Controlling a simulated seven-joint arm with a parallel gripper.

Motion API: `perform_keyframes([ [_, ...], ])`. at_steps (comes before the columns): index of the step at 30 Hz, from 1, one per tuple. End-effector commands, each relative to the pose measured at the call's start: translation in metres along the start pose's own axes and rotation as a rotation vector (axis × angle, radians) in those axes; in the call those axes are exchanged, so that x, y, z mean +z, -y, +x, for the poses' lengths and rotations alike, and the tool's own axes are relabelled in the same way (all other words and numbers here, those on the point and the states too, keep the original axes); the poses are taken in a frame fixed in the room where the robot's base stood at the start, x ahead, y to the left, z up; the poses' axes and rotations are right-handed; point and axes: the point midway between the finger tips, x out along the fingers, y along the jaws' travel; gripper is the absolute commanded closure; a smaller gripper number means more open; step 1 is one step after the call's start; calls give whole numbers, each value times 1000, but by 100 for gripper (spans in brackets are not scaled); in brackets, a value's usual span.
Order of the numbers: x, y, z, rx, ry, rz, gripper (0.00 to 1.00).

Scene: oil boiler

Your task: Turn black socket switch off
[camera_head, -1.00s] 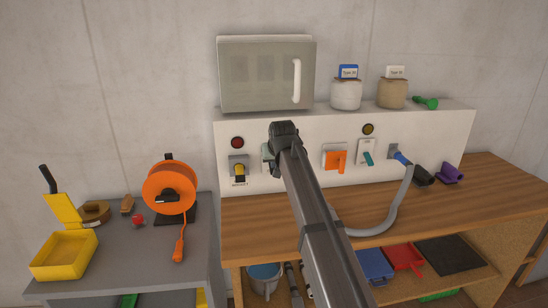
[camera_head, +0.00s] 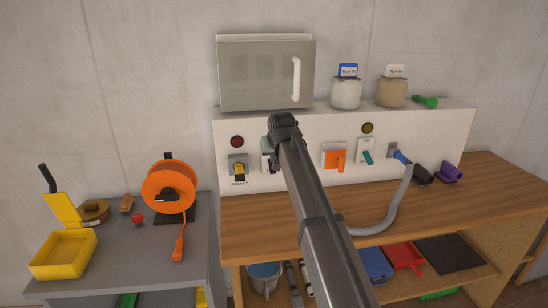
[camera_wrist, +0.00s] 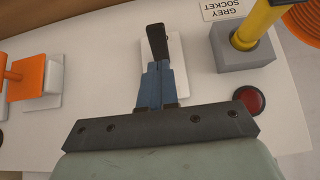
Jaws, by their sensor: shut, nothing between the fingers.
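The black switch (camera_wrist: 157,42) is a short lever on a white plate (camera_wrist: 177,60) on the white wall panel, seen in the wrist view. My gripper (camera_wrist: 159,66) is shut and empty, with its blue fingertips at the lower end of the black lever. I cannot tell whether they touch it. In the head view my gripper (camera_head: 271,160) is in front of the panel, and my arm hides most of the switch.
A yellow plug sits in the grey socket (camera_wrist: 246,52), near a red lamp (camera_wrist: 250,100). An orange switch (camera_head: 334,158), a teal switch (camera_head: 367,158) and a blue plug with a grey cable (camera_head: 400,157) are to the right. The wooden bench (camera_head: 440,205) is below.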

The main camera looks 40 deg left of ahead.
Motion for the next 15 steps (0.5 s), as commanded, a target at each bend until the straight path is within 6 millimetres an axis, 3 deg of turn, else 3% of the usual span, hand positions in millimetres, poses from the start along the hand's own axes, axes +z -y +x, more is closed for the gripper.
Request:
perform_keyframes([
  [7, -3, 0, -12, 0, -1, 0, 100],
  [12, -9, 0, -40, 0, -2, 0, 100],
  [15, -1, 0, -60, 0, -2, 0, 100],
])
